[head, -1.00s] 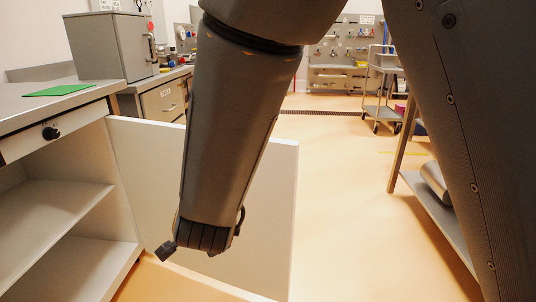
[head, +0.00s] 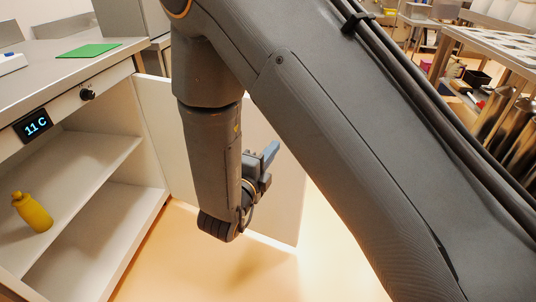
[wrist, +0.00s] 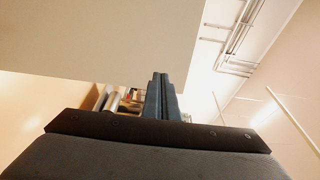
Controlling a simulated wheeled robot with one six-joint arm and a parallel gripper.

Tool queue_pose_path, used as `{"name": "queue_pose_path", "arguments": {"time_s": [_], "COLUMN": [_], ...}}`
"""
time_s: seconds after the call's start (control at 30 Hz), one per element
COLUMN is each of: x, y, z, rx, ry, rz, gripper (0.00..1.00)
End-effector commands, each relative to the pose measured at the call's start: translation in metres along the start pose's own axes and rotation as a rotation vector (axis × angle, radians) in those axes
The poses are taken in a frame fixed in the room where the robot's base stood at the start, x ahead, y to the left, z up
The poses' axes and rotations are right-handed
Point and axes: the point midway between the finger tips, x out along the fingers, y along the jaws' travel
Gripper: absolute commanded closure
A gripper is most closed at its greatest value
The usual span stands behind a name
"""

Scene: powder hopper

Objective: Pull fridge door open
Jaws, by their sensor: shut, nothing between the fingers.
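The fridge door (head: 285,195) is a plain white panel, swung well open from the cabinet on the left in the head view. My arm covers much of it. The open fridge (head: 90,155) shows pale shelves, with a display reading 11 C on its front. My gripper (head: 270,155) is beside the inner face of the door, in front of it as seen from the head. In the wrist view my gripper's fingers (wrist: 157,82) are together and empty, and a large pale panel fills the upper left. I cannot tell whether the gripper touches the door. The door's handle is hidden.
A yellow bottle (head: 32,212) stands on a fridge shelf. A green mat (head: 89,50) lies on the counter above. A rack with metal cylinders (head: 500,115) stands at the right. Orange floor (head: 340,250) is clear beside the door.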

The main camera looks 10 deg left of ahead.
Motion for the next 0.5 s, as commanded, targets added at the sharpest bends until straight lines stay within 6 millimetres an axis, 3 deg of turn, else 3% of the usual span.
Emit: {"name": "queue_pose_path", "arguments": {"time_s": [0.3, 0.5], "x": [0.062, 0.084], "y": [0.001, 0.0], "z": [-0.001, -0.001], "rx": [0.001, 0.0], "ry": [0.003, 0.001], "rz": [0.001, 0.0], "gripper": [1.0, 1.0]}}
